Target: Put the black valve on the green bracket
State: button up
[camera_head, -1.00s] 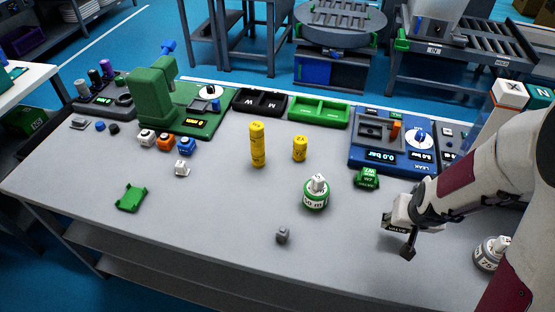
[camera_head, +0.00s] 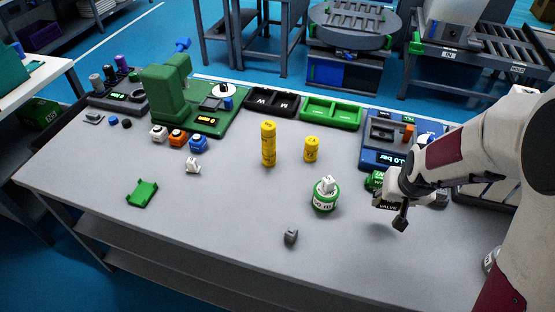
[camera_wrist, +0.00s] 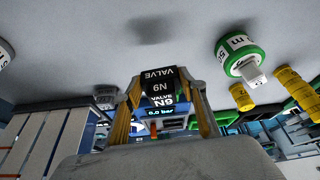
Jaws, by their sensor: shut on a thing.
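My gripper (camera_head: 388,200) is over the right part of the grey table. It is shut on the black valve (camera_head: 402,218), holding it above the surface. In the wrist view the valve (camera_wrist: 158,88) sits between the two fingers, with "VALVE" and "N9" in white on its faces. The green bracket (camera_head: 142,194) lies on the table at the front left, far to the left of my gripper. It is a flat piece with raised ends, and nothing is on it. It cannot be made out in the wrist view.
A green-and-white weight (camera_head: 325,194), two yellow cylinders (camera_head: 268,144) and a small grey part (camera_head: 291,236) stand between my gripper and the bracket. A green block (camera_head: 374,180) is close behind my gripper. The front middle of the table is mostly clear.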

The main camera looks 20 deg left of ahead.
jog(key=w+a+r+n, duration=0.1)
jog(key=w+a+r, duration=0.2)
jog(key=a, duration=0.8)
jog(key=w+a+r+n+y, duration=0.1)
jog(key=w+a+r, duration=0.3)
jog(key=a, duration=0.8)
jog(key=w+a+r+n+y, duration=0.1)
jog(key=w+a+r+n, duration=0.2)
jog(key=a, duration=0.9)
jog(key=shift+w+a+r, duration=0.15)
jog(key=shift+w+r, duration=0.5)
jog(key=shift+r, duration=0.15)
jog(key=s+a+n, duration=0.1)
jog(key=s+a, duration=0.1)
jog(key=a, duration=0.6)
jog(key=n+g+y, duration=0.2)
jog(key=n+g, duration=0.1)
jog(key=n, duration=0.3)
send_over(140, 204)
notch_tip(140, 204, down, 10)
jog(key=shift+a+f, duration=0.1)
jog(key=shift+f, duration=2.5)
